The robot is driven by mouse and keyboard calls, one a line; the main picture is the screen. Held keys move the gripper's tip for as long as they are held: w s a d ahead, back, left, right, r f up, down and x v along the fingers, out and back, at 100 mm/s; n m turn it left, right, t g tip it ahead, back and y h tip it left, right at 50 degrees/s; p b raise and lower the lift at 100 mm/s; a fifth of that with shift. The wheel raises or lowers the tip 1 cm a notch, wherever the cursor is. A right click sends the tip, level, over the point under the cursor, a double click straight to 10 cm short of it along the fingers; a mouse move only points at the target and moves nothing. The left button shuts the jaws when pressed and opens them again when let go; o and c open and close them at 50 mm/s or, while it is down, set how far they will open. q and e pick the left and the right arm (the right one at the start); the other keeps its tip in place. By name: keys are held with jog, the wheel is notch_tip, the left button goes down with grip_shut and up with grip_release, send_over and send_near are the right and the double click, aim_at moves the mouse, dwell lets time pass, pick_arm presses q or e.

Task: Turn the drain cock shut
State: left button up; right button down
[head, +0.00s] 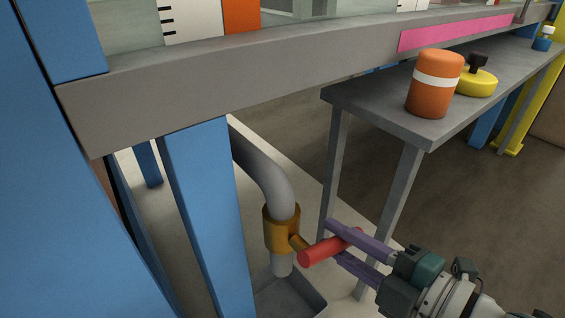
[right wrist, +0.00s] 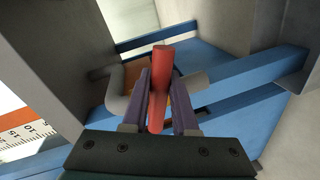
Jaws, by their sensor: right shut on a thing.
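The drain cock has a brass-coloured body (head: 282,229) on a grey pipe (head: 262,170) that bends down from under the flume. Its red lever handle (head: 325,249) sticks out to the right of the body. My right gripper (head: 340,243) comes from the lower right, its purple fingers on either side of the red handle, shut on it. In the right wrist view the red handle (right wrist: 159,85) stands between the two fingers (right wrist: 157,100), and the cock's body is mostly hidden behind them. My left gripper is not in view.
A grey drain basin (head: 290,298) lies below the pipe outlet. Blue legs (head: 205,205) and a grey beam (head: 230,85) stand close at left and above. A grey side table (head: 385,105) at right holds an orange jar (head: 434,98) and a yellow round object (head: 476,84).

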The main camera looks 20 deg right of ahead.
jog(key=shift+d+r+n+h+p, duration=0.1)
jog(key=shift+r+n+h+p, duration=0.15)
jog(key=shift+r+n+p, duration=0.4)
jog(key=shift+d+r+n+h+p, duration=0.15)
jog(key=shift+r+n+h, duration=0.15)
jog(key=shift+n, duration=0.65)
jog(key=shift+w+r, duration=0.1)
jog(key=shift+r, duration=0.05)
jog(key=c, duration=0.7)
grip_release()
jog(key=shift+s, duration=0.25)
jog(key=p+v, duration=0.4)
jog(key=v, duration=0.5)
jog(key=shift+s+d, duration=0.1)
jog(key=shift+s, duration=0.2)
